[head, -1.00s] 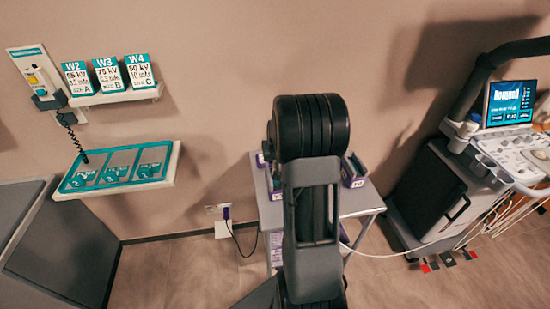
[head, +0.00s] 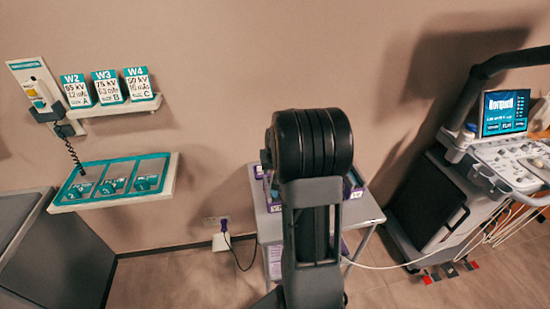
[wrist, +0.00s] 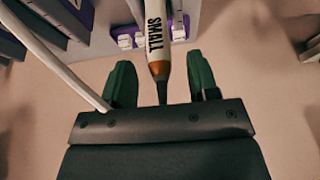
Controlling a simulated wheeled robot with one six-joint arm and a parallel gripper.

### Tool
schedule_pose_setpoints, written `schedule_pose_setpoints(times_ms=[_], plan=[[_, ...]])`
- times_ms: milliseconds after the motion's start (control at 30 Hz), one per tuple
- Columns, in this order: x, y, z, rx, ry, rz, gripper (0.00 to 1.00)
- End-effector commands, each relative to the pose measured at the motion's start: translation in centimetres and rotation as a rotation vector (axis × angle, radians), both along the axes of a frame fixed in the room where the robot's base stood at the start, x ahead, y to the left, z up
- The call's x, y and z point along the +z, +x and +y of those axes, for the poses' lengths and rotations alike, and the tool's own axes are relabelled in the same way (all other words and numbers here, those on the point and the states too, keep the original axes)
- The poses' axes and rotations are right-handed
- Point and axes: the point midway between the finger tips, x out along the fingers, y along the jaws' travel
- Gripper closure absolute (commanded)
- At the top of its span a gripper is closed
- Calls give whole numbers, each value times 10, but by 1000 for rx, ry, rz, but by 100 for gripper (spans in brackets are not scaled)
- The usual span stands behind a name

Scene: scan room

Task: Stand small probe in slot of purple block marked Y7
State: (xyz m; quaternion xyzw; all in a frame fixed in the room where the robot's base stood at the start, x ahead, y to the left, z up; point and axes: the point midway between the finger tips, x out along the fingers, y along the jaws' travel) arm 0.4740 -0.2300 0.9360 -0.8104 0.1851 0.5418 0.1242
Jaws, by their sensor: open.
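The small probe (wrist: 155,35) shows in the wrist view, with a white body lettered SMALL, a copper band and a dark lower end. It lies between the two dark green fingers of my gripper (wrist: 161,75), which stand apart with gaps on both sides. Purple blocks with white labels show behind it, one at left (wrist: 124,36) and one at right (wrist: 180,27). I cannot read a Y7 marking. In the head view purple blocks (head: 354,186) stand on a grey cart (head: 368,208); my arm hides my gripper, the probe and the cart's middle.
A pale cable (wrist: 50,55) runs along the left in the wrist view. An ultrasound machine (head: 450,200) stands right of the cart, with cables drooping towards it. A wall tray (head: 115,183) and labelled cards (head: 105,87) are at left. Floor left of the cart is mostly clear.

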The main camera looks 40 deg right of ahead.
Motion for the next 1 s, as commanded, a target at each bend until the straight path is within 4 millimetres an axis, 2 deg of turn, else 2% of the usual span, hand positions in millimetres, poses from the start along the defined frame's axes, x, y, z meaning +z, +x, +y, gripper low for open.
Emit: schedule_pose_setpoints(times_ms=[300, 500, 733, 1000], plan=[[62, -23, 11, 0, -3, -5, 45], [90, -33, 16, 0, -2, -4, 45], [106, -39, 19, 0, -1, -2, 45], [108, -40, 19, 0, 0, -1, 45]])
